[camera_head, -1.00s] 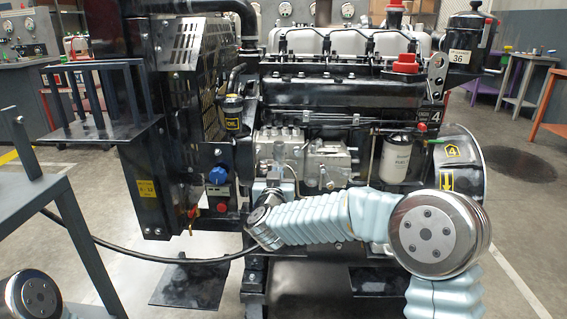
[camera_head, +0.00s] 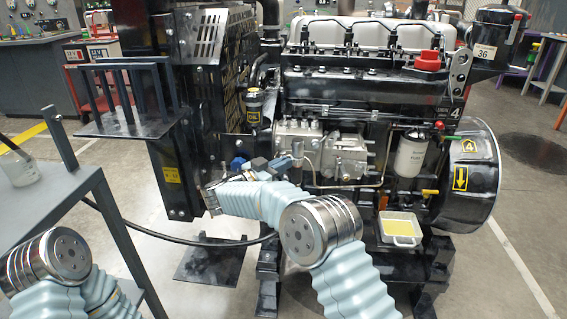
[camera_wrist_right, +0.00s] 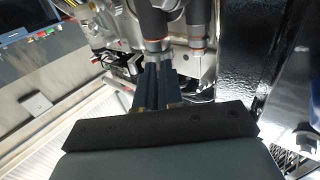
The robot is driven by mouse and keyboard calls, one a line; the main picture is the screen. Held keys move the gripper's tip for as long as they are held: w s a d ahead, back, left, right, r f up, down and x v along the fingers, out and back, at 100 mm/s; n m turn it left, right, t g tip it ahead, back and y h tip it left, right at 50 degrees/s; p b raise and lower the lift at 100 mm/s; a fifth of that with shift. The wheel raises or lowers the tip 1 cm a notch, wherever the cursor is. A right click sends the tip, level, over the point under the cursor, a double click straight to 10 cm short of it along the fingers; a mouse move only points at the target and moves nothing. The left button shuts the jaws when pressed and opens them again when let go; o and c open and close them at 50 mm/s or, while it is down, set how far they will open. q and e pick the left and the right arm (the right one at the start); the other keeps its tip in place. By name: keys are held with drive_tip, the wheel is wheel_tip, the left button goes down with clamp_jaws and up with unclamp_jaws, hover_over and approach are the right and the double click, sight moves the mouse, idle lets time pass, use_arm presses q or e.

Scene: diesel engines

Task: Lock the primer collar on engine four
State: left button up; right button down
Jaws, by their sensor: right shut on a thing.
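Engine four (camera_head: 340,90) stands ahead of me, marked with a 4. The primer (camera_head: 297,150) is a small upright metal cylinder at the left end of the grey fuel pump (camera_head: 335,150). My right gripper (camera_head: 284,164) reaches it from the left front, with dark blue fingers. In the right wrist view, the fingers (camera_wrist_right: 155,88) are closed at a silver ring, the primer collar (camera_wrist_right: 158,58), below a dark cylinder with an orange band. The far side of the collar is hidden. My left arm is at the lower left; its gripper is out of frame.
A white fuel filter (camera_head: 410,156) and a tray with yellow liquid (camera_head: 401,229) are on the right. A grey bench (camera_head: 60,195) with a cup (camera_head: 18,168) stands at the left. A black hose hangs low in front.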

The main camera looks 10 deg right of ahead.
drive_tip(key=shift+w+d+r, duration=0.1)
idle(0.4)
drive_tip(key=c, duration=1.3)
unclamp_jaws()
drive_tip(key=b+v, duration=0.1)
drive_tip(key=v, duration=1.2)
drive_tip(key=shift+a+b, duration=0.35)
drive_tip(key=shift+a, duration=0.05)
